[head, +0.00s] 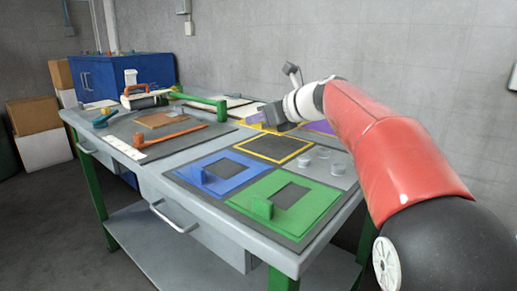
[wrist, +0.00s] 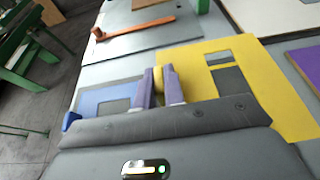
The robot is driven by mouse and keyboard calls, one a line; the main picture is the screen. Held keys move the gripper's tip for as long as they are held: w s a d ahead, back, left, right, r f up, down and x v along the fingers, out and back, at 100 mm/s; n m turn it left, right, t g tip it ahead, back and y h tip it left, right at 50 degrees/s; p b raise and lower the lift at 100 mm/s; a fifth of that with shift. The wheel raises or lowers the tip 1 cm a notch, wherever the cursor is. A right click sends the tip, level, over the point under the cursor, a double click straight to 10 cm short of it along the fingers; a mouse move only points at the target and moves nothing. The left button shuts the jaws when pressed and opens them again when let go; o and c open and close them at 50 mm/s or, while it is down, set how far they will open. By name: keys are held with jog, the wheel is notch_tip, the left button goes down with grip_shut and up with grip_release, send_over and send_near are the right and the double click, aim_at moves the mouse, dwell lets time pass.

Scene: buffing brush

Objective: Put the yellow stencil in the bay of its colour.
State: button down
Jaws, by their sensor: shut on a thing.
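My gripper (head: 268,117) is at the back middle of the bench. In the wrist view its fingers (wrist: 161,80) are shut on the upright grip of the yellow stencil (wrist: 247,75), a flat yellow plate with rectangular cut-outs. In the head view only a little of the yellow stencil (head: 250,119) shows beside the gripper. I cannot tell whether it touches the bench. The yellow-outlined bay (head: 273,137) is an empty dark square in front of the gripper. It is hidden in the wrist view.
The blue stencil (head: 213,179) and green stencil (head: 293,216) lie in front of the yellow bay. Pale cylinders (head: 323,153) stand right of it, and a purple plate (head: 319,127) lies behind. An orange tool (head: 172,135) and a green bar (head: 203,102) lie to the left.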

aim_at(259, 153)
notch_tip(259, 153, down, 7)
jog(key=shift+r+b, duration=0.2)
jog(key=shift+b, duration=0.6)
jog(key=c, duration=1.5)
grip_release()
jog(key=shift+c, duration=0.2)
jog(key=shift+o, duration=0.2)
jog(key=shift+d, duration=0.1)
jog(key=v, duration=1.2)
